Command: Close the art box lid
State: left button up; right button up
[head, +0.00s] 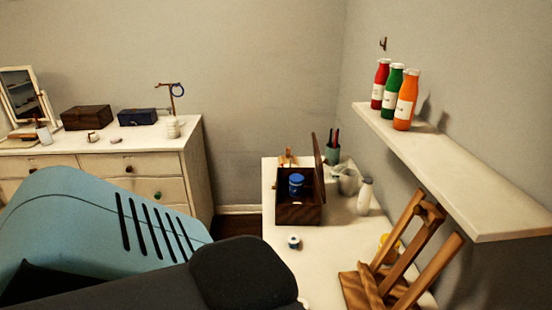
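The art box (299,212) is a dark wooden box on the white table (341,246), right of the middle of the head view. Its lid (318,154) is open and stands nearly upright along the box's right side. A blue jar (296,184) shows in the box opening; most of the box's inside is dark. Neither of my grippers is in view, so nothing shows of them relative to the box.
A cup with pens (332,154) and a white bottle (364,196) stand right of the lid. A small jar (294,242) sits in front of the box. A wooden easel (387,278) and a wall shelf (450,172) with bottles crowd the right side.

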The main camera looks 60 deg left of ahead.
aim_at(319, 163)
jog(key=i+l+u, duration=0.1)
jog(key=u, duration=0.3)
jog(key=l+u, duration=0.2)
jog(key=u, duration=0.2)
jog(key=i+l+u, duration=0.1)
jog(key=l+u, duration=0.15)
jog(key=u, duration=0.2)
jog(key=l+u, duration=0.75)
jog(key=i+j, duration=0.05)
jog(key=j, duration=0.05)
